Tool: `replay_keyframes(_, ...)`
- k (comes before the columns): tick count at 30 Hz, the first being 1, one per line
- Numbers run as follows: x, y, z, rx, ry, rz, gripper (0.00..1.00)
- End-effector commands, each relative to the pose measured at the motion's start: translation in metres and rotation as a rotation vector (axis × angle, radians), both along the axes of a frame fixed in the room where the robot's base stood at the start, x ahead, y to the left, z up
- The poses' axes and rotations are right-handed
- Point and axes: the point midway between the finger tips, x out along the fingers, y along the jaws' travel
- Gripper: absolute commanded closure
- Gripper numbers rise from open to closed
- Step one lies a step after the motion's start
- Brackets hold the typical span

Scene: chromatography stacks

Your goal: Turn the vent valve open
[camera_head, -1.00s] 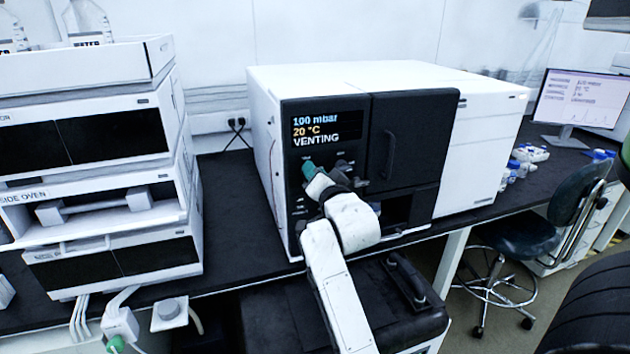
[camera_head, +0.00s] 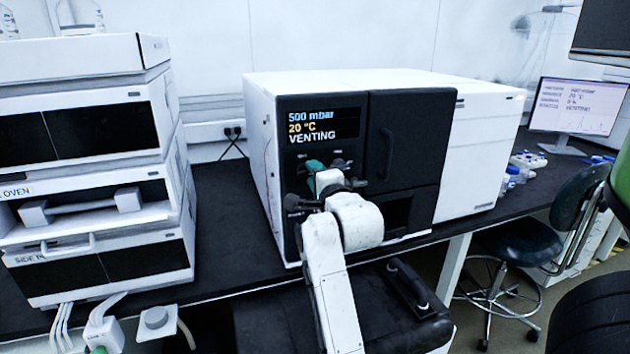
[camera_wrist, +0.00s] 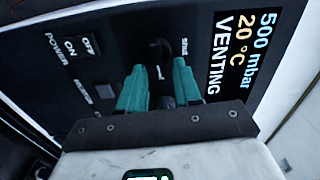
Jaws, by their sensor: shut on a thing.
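The vent valve (camera_wrist: 158,54) is a dark knob with a white mark on the instrument's black front panel, by a small label that reads "SHUT" in the wrist view. My gripper (camera_wrist: 163,84) has teal fingers on both sides of the knob and is shut on it. The fingers and wrist cover part of the knob. In the head view, my gripper (camera_head: 316,168) is at the panel just below the display, and my wrist hides most of the valve. The display (camera_head: 318,126) reads 500 mbar, 20 °C, VENTING.
A POWER switch (camera_wrist: 78,47) with ON and OFF labels is beside the valve in the wrist view. The dark instrument door (camera_head: 405,138) is right of the panel. Stacked white modules (camera_head: 95,215) stand on the left, with bare black bench (camera_head: 222,190) between. A stool (camera_head: 520,248) is at the right.

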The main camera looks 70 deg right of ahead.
Motion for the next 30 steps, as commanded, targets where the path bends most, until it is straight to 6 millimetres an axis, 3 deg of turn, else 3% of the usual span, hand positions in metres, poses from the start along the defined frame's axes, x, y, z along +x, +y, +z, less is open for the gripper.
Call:
replay_keyframes(21,0.0000,-0.0002,-0.0037,0.054,-0.054,0.000,1.00)
replay_keyframes(22,0.0000,-0.0002,-0.0037,0.054,-0.054,0.000,0.86)
replay_keyframes(30,0.0003,0.0000,-0.0017,0.050,-0.057,0.000,0.62)
